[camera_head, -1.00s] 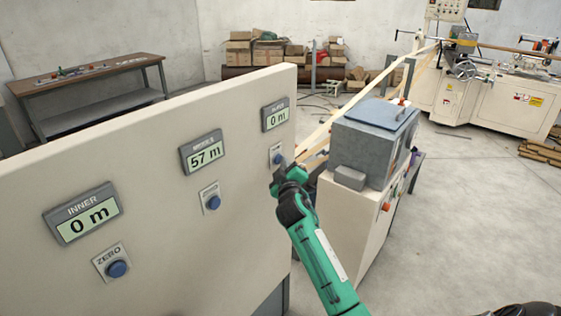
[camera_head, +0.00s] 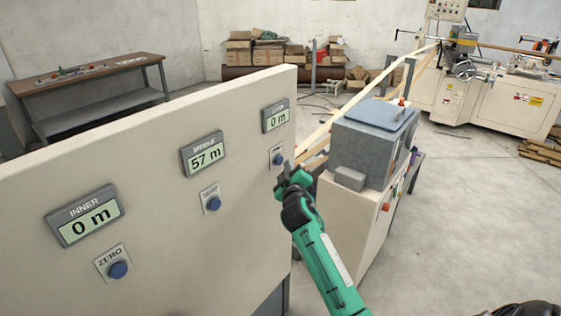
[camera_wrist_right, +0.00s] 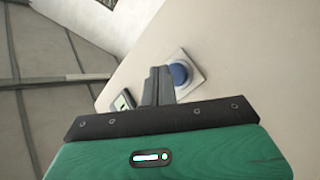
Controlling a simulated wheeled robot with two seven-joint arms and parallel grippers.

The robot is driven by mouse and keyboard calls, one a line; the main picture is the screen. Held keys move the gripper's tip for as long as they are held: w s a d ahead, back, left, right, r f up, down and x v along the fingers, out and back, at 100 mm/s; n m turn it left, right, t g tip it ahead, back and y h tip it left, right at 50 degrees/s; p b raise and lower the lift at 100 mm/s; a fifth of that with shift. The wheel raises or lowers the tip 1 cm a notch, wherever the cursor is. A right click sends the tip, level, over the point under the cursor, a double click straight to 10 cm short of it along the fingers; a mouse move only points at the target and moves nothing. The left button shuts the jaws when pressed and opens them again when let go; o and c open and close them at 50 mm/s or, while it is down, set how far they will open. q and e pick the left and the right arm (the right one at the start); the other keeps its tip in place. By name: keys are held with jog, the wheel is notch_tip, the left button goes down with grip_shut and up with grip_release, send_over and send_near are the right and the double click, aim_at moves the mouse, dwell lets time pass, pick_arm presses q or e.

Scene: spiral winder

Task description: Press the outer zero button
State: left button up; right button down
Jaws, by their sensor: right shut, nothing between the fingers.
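The outer zero button (camera_head: 278,158) is a blue round button on a light square plate, at the right end of the beige panel. The outer display (camera_head: 276,116) above it reads 0 m. My right gripper (camera_head: 287,168) is shut and empty, just right of the button in the head view. In the right wrist view the fingers of the right gripper (camera_wrist_right: 158,85) stand beside the blue button (camera_wrist_right: 180,74), partly overlapping its plate; a small gap seems to separate them from the button. My left gripper is not in view.
The beige panel (camera_head: 150,150) also carries the middle display (camera_head: 203,155) at 57 m with its button (camera_head: 213,203), and the inner display (camera_head: 86,215) at 0 m with its button (camera_head: 118,269). A grey-topped machine (camera_head: 365,145) stands close right of my arm.

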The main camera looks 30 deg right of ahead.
jog(key=s, duration=0.1)
jog(key=s+d+p, duration=0.1)
jog(key=s, duration=0.1)
jog(key=s+d, duration=0.1)
jog(key=shift+s+p, duration=0.35)
jog(key=shift+p, duration=0.05)
jog(key=shift+f, duration=0.1)
dwell(0.6)
